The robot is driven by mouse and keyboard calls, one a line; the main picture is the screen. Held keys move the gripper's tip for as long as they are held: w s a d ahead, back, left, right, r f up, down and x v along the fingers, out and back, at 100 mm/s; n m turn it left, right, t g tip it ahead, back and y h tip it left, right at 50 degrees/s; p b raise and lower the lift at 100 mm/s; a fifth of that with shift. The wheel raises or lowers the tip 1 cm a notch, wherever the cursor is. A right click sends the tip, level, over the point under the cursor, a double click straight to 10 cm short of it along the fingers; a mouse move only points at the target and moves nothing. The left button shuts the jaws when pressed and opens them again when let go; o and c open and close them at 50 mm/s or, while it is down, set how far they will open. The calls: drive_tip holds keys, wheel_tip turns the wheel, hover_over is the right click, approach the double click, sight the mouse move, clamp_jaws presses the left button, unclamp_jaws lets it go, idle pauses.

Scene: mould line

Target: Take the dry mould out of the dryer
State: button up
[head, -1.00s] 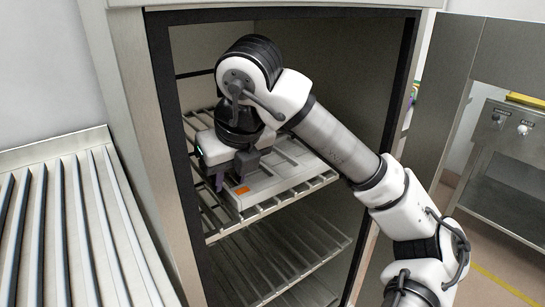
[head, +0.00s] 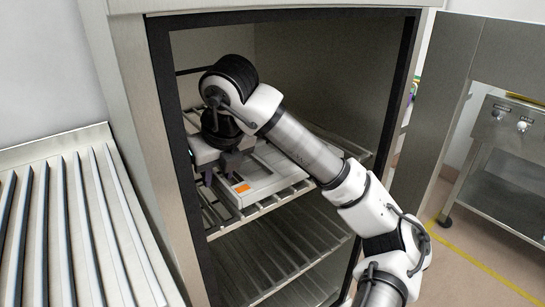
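The mould (head: 267,178) is a flat, pale grey tray with an orange label on its front edge. It lies on the upper wire shelf inside the open dryer (head: 160,110). My gripper (head: 218,176) is inside the dryer at the mould's left side, with its fingers pointing down. Two dark purplish fingertips show, apart from each other, near the mould's front left corner. Whether they touch the mould is hidden by the arm and wrist. My arm covers part of the mould's far side.
The upper wire shelf (head: 262,209) and a lower, empty wire shelf (head: 280,255) span the dryer. A slatted metal rack (head: 70,220) stands at left. The dryer door (head: 440,100) is open at right, with a steel bench (head: 505,150) beyond it.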

drive_tip(key=shift+f+b, duration=0.25)
drive_tip(key=shift+b, duration=0.15)
idle(0.4)
clamp_jaws()
